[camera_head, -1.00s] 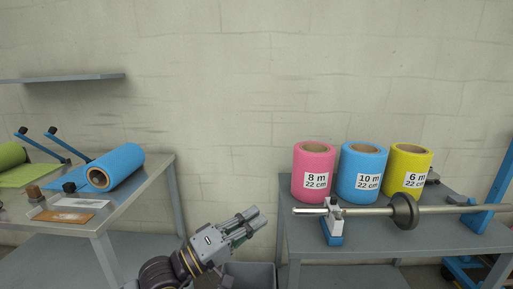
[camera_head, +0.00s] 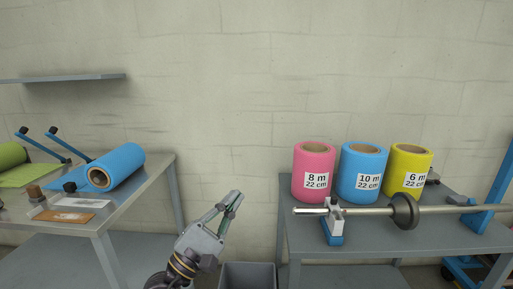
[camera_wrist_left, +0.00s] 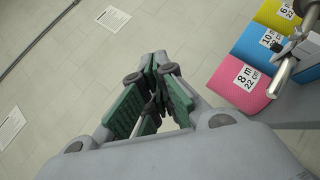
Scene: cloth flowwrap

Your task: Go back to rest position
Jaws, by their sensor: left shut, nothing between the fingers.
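My left gripper (camera_head: 233,197) is in the lower middle of the head view, in the gap between the two tables and pointing up. It is shut and empty. In the left wrist view its green-padded fingers (camera_wrist_left: 150,95) meet with nothing between them, with floor beyond. My right gripper is not in view.
The right table (camera_head: 300,235) holds a pink roll (camera_head: 313,162), a blue roll (camera_head: 362,162), a yellow roll (camera_head: 409,160) and a metal shaft (camera_head: 460,209) on a stand. The left table (camera_head: 135,190) holds another blue roll (camera_head: 122,164). A grey bin (camera_head: 248,276) stands between the tables.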

